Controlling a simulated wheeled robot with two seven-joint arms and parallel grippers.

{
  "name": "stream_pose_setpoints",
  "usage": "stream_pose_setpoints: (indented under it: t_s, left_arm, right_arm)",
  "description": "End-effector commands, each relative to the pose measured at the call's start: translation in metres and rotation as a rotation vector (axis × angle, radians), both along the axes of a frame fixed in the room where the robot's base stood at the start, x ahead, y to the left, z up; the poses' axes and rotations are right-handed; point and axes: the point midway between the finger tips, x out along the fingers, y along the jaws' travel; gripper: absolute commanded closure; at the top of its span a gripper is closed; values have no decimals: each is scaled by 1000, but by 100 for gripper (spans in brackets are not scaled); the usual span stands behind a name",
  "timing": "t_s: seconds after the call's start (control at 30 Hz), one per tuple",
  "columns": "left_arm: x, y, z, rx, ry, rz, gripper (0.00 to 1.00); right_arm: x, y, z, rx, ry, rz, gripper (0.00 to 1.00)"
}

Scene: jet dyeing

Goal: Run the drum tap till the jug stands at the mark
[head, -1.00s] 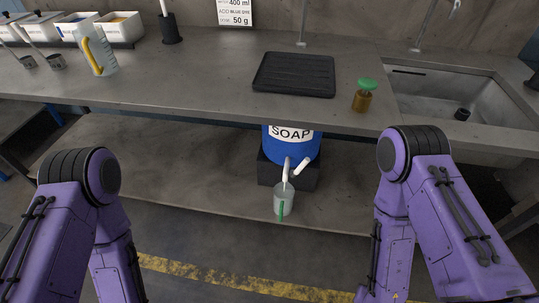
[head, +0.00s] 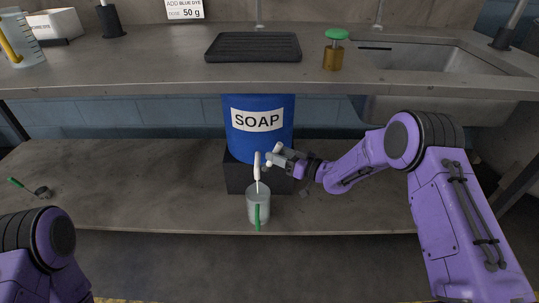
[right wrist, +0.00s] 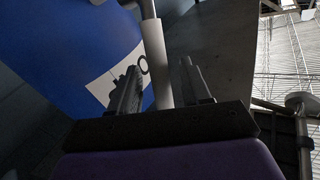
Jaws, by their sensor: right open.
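The blue drum labelled SOAP (head: 258,146) stands on a dark block on the lower shelf. Its white tap spout (head: 257,168) points down over a clear jug (head: 251,206) with a green handle (head: 257,217). A thin pale line runs from the spout into the jug; the jug's mark and fill level are too small to read. My right gripper (head: 272,160) is at the tap's lever. In the right wrist view its open fingers (right wrist: 160,88) stand either side of a white tap part (right wrist: 156,58); contact is unclear. My left gripper is out of view.
The dark block (head: 238,178) is under the drum. The worktop edge (head: 150,88) overhangs the shelf.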

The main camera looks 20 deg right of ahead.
Motion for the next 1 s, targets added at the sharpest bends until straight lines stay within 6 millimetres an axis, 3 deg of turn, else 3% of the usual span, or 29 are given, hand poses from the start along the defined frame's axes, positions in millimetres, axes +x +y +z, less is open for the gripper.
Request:
stream_pose_setpoints:
  t_s: [0.2, 0.5, 0.63, 0.67, 0.83, 1.0]
  left_arm:
    - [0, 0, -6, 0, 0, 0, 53]
    - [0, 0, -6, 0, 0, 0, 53]
    - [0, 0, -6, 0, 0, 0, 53]
    - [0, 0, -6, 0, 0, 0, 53]
    - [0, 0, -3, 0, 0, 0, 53]
    - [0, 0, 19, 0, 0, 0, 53]
  right_arm:
    - [22, 20, -2, 1, 1, -1, 53]
    - [25, 23, -1, 1, 3, -2, 53]
    - [25, 23, -1, 1, 3, -2, 95]
    - [25, 23, -1, 1, 3, -2, 100]
    - [25, 24, 0, -6, 5, -1, 100]
    - [26, 30, 7, -96, 31, -1, 100]
